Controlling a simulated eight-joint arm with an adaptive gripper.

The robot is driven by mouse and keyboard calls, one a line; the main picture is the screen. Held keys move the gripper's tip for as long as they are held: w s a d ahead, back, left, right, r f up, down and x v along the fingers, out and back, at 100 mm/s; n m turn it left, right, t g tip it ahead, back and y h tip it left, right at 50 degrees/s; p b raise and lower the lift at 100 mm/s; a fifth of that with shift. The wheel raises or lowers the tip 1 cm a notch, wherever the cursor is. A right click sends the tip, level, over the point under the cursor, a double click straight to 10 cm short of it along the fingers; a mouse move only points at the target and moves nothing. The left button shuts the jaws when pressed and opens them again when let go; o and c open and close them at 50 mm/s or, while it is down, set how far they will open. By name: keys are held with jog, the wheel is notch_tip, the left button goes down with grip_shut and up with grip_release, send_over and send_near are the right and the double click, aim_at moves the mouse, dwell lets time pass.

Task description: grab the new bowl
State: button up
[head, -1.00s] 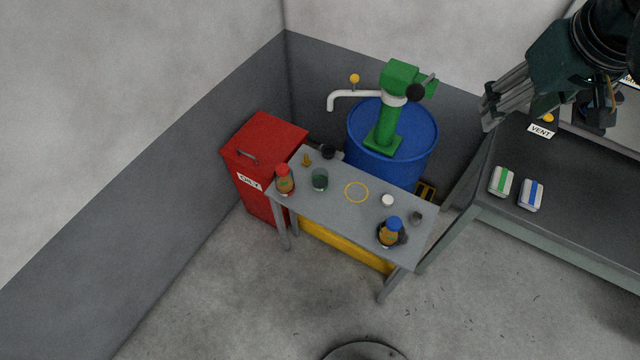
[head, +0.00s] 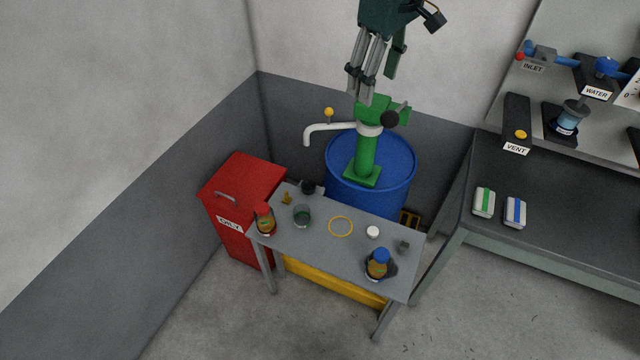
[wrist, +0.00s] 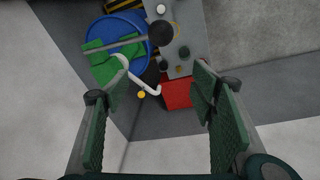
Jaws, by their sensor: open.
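I cannot tell for certain which thing is the new bowl. The closest to a bowl is a small dark-green glass vessel (head: 302,216), upright on the left part of a small grey table (head: 318,248). A yellow ring (head: 341,227) marks a bare spot to its right. My gripper (head: 361,88) hangs high at the top of the head view, in front of the wall and above the green pump, well away from the table. In the wrist view my gripper (wrist: 160,88) is open, its fingers wide apart with nothing between them.
A green pump (head: 367,150) with a white spout (head: 330,128) stands on a blue drum (head: 395,165) behind the table. A red bin (head: 245,195) is left. An orange bottle with red cap (head: 265,220), a blue-capped bottle (head: 378,264) and a white lid (head: 373,232) stand on the table.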

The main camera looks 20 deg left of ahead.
jog(key=s+a+f+n+g+h+b, duration=0.1)
jog(key=a+f+n, duration=0.2)
jog(key=a, duration=0.7)
jog(key=s+a+f+n+g+b, duration=0.1)
jog(key=a+f+n, duration=0.1)
jog(key=a, duration=0.8)
send_near(302, 215)
jog(key=s+r, duration=0.1)
jog(key=shift+s+d+f, duration=0.2)
jog(key=shift+d+f, duration=0.05)
jog(key=shift+f, duration=0.2)
jog(key=shift+f+b, duration=0.35)
jog(key=shift+f, duration=0.95)
jog(key=shift+s+f+b, duration=0.1)
jog(key=shift+f+b, duration=0.8)
jog(key=shift+f, duration=1.7)
